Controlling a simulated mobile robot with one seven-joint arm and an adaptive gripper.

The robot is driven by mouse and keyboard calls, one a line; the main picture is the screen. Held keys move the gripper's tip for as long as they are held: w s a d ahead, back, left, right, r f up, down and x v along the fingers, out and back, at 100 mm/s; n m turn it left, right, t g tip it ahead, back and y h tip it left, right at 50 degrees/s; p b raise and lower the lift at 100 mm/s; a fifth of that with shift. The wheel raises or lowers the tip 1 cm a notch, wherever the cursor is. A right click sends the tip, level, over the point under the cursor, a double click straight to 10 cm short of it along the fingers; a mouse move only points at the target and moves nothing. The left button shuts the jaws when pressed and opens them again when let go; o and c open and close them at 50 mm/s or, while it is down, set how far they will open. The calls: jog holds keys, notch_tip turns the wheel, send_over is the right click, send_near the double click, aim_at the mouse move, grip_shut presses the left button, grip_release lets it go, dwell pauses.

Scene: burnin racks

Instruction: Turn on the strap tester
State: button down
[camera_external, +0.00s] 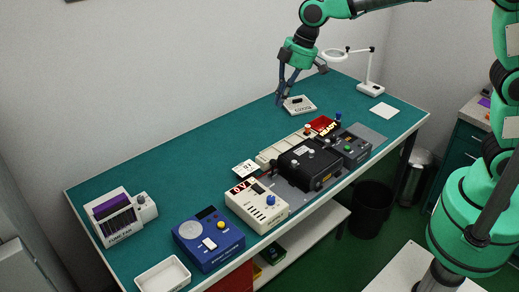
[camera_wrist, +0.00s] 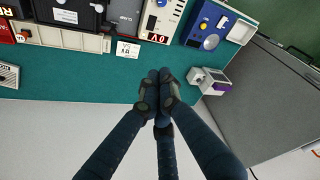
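A blue box (camera_external: 208,252) with a round silver pad (camera_external: 191,231), a white rocker switch (camera_external: 209,244) and a yellow knob stands near the bench's front left; it looks like the strap tester. Its label is too small to read, and I cannot tell the switch's position. It also shows at the top of the wrist view (camera_wrist: 201,27). My gripper (camera_external: 280,99) hangs over the back of the bench, far to the right of the blue box. In the wrist view my gripper's fingers (camera_wrist: 159,76) are together with nothing visible between them.
A small white device (camera_external: 298,105) is close to my gripper. A cream box (camera_external: 257,210) with a red display, a black unit (camera_external: 309,165) and a grey unit (camera_external: 352,148) line the front. A magnifier lamp (camera_external: 370,86) stands at right, a white tray (camera_external: 163,276) at left. The back middle is clear.

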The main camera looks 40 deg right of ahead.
jog(key=s+a+f+n+g, duration=0.1)
jog(key=s+a+f+n, duration=0.1)
jog(key=a+f, duration=0.4)
jog(key=s+a+f+n, duration=0.2)
jog(key=a+f, duration=0.4)
jog(key=a, duration=0.9)
jog(key=s+a+f+n+g+p, duration=0.1)
jog(key=s+a+f+n, duration=0.1)
jog(key=a+f, duration=0.5)
jog(key=a, duration=0.4)
jog(key=shift+s+g, duration=0.15)
jog(key=shift+g, duration=0.15)
jog(key=shift+f, duration=0.25)
send_over(213, 245)
jog(key=f, duration=0.7)
jog(key=d+f, duration=0.1)
jog(key=f, duration=0.3)
jog(key=shift+w+f+b, duration=0.15)
jog(key=shift+w+b, duration=0.1)
jog(key=shift+b, duration=0.05)
jog(key=shift+s+f, duration=0.15)
jog(key=shift+f, duration=0.85)
jog(key=shift+f, duration=0.1)
